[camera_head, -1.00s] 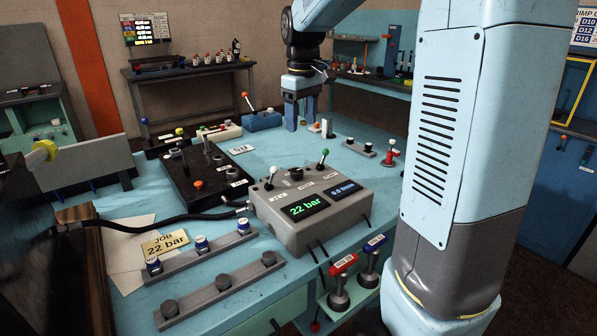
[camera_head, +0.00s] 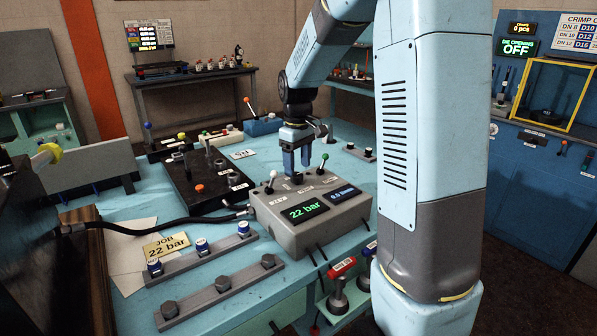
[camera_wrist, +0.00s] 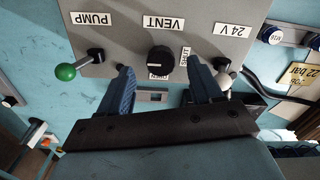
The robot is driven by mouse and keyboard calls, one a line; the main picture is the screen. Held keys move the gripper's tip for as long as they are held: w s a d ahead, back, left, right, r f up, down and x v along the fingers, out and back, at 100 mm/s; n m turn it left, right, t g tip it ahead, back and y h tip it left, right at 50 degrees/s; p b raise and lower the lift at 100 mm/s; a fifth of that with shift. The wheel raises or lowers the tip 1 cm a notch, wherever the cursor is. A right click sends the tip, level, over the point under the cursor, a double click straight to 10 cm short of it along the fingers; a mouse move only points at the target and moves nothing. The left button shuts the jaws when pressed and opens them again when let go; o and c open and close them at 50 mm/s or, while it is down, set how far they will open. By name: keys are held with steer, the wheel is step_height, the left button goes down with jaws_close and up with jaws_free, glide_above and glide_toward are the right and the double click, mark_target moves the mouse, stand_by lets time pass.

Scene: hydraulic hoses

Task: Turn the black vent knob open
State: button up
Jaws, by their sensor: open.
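The black vent knob (camera_wrist: 160,60) sits on the grey control box (camera_head: 290,226), below the VENT label in the wrist view. SHUT and OPEN labels lie beside it, and its white mark points toward the SHUT side. In the head view the knob (camera_head: 296,178) is partly hidden by my gripper. My gripper (camera_wrist: 158,76) is open, its two blue fingers on either side of the knob; contact cannot be seen. In the head view my gripper (camera_head: 296,172) points down over the back of the box. The box display (camera_head: 304,211) reads 22 bar.
A green-tipped lever (camera_wrist: 82,66) stands by the PUMP label and a white-tipped lever (camera_wrist: 224,80) by the 24 V label, close to the fingers. A black hose (camera_head: 190,219) runs left from the box. A JOB 22 bar card (camera_head: 166,245) lies left.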

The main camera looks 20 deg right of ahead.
mark_target(297, 177)
steer(key=shift+f, duration=1.45)
steer(key=shift+c, duration=0.5)
steer(key=shift+d, duration=0.1)
steer(key=c, duration=1)
steer(key=shift+o, duration=0.2)
steer(key=shift+m, duration=0.4)
steer(key=m, duration=0.8)
steer(key=shift+a+r, duration=0.1)
steer(key=shift+a, duration=0.1)
steer(key=m, duration=0.5)
steer(key=shift+a, duration=0.1)
steer(key=shift+w+m, duration=0.1)
steer(key=shift+m, duration=1.9)
steer(key=shift+a, duration=0.1)
